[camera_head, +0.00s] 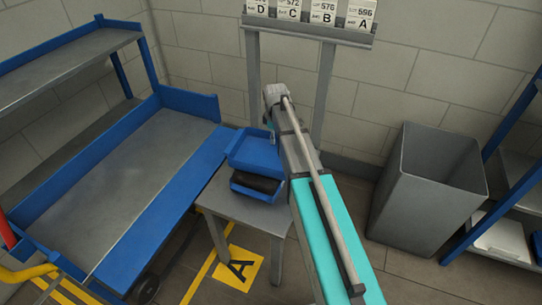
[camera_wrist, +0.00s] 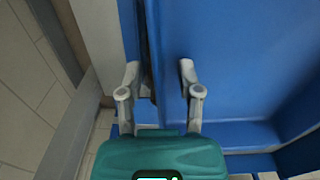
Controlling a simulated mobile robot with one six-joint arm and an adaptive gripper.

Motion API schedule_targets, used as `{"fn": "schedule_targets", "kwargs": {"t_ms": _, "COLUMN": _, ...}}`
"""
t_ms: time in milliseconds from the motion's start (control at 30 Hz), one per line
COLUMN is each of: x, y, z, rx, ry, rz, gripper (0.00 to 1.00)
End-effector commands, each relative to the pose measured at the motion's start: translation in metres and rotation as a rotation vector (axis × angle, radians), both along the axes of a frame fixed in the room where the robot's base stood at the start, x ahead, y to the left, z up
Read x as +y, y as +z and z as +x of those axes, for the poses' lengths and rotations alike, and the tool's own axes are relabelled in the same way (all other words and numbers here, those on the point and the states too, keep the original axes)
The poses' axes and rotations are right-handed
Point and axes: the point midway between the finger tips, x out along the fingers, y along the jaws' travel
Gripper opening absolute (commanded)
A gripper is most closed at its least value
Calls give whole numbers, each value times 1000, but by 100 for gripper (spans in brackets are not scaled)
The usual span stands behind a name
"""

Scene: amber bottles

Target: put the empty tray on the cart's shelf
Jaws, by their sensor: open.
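A blue tray (camera_head: 256,151) is at the small grey table, beside my arm's far end. A dark rounded shape (camera_head: 257,183) shows just in front of it, with a blue edge below; I cannot tell what it is. In the wrist view a broad blue surface, likely the tray (camera_wrist: 235,75), fills the right side and looks empty. My gripper (camera_wrist: 159,72) is open, its fingers on either side of a blue edge, not visibly closed on it. In the head view its fingers are hidden. The blue cart (camera_head: 175,205) stands at left, with bare grey shelves (camera_head: 125,160).
The grey table (camera_head: 245,210) touches or nearly touches the cart's side. A rack with lettered cards (camera_head: 322,14) stands behind. A grey bin (camera_head: 425,185) is at right, beside a blue-framed shelf with a white item (camera_head: 503,238). A yellow A mark (camera_head: 240,268) lies on the floor.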

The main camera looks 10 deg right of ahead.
Motion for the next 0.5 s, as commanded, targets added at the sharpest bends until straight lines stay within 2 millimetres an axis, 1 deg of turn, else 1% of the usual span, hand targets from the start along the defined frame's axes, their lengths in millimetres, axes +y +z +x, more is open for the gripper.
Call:
{"fn": "schedule_targets", "kwargs": {"t_ms": 467, "x": 0, "y": 0, "z": 0, "rx": 0, "ry": 0, "rz": 0, "gripper": 46}}
{"fn": "schedule_targets", "kwargs": {"t_ms": 500, "x": 0, "y": 0, "z": 0, "rx": 0, "ry": 0, "rz": 0, "gripper": 38}}
